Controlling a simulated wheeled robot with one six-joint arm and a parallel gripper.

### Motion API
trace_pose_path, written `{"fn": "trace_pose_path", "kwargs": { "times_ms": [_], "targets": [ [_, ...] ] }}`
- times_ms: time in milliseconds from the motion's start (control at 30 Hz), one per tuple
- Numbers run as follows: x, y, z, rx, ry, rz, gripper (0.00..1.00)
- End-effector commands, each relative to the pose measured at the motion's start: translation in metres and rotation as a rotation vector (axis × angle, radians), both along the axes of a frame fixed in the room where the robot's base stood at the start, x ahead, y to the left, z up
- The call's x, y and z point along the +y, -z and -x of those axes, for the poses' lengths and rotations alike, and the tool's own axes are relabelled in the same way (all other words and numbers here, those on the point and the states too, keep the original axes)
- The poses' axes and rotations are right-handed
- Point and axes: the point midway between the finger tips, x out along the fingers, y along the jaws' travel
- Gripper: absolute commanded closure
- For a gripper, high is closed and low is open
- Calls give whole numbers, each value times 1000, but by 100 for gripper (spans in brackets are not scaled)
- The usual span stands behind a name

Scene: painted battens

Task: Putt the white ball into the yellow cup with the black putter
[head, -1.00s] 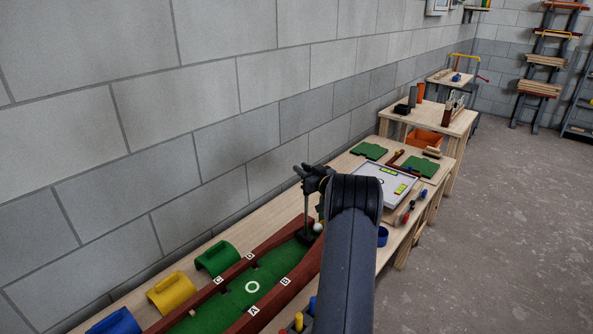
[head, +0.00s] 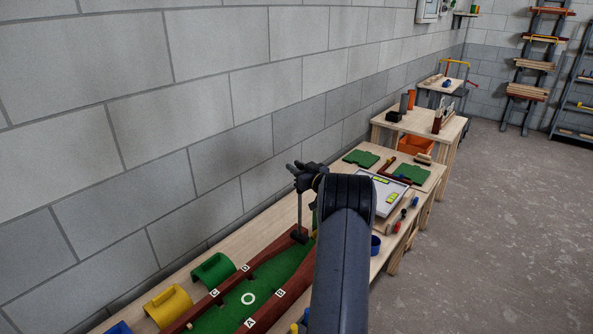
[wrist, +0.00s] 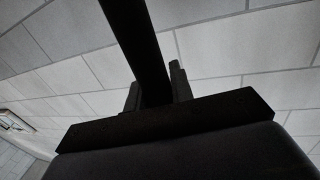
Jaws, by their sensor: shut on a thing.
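My gripper (head: 305,178) is shut on the black putter (head: 300,212), whose shaft hangs down nearly upright over the far end of the green putting lane. In the wrist view the putter's dark shaft (wrist: 140,45) runs between the two jaws. The putter's head (head: 299,236) is by the lane's red-brown side rail; I cannot tell whether it touches anything. The yellow cup (head: 167,305) lies on its side beside the lane's left rail at lower left. The white ball is not visible now; my arm hides part of the lane's far end.
A green cup (head: 212,270) and a blue cup (head: 119,328) lie in line with the yellow one. The lane (head: 232,311) has a white ring and lettered rails. A white tray (head: 382,190) and small tools lie farther along the bench. A block wall runs along the left.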

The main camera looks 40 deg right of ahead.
Motion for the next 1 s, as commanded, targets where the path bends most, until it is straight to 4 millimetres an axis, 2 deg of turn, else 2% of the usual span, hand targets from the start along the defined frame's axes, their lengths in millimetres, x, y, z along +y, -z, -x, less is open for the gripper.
{"fn": "trace_pose_path", "kwargs": {
  "times_ms": [33,500,1000],
  "targets": [
    [0,-11,0,-3,0,2,100],
    [0,-57,0,-3,0,2,100],
    [0,-59,0,-2,0,1,100]
  ]
}}
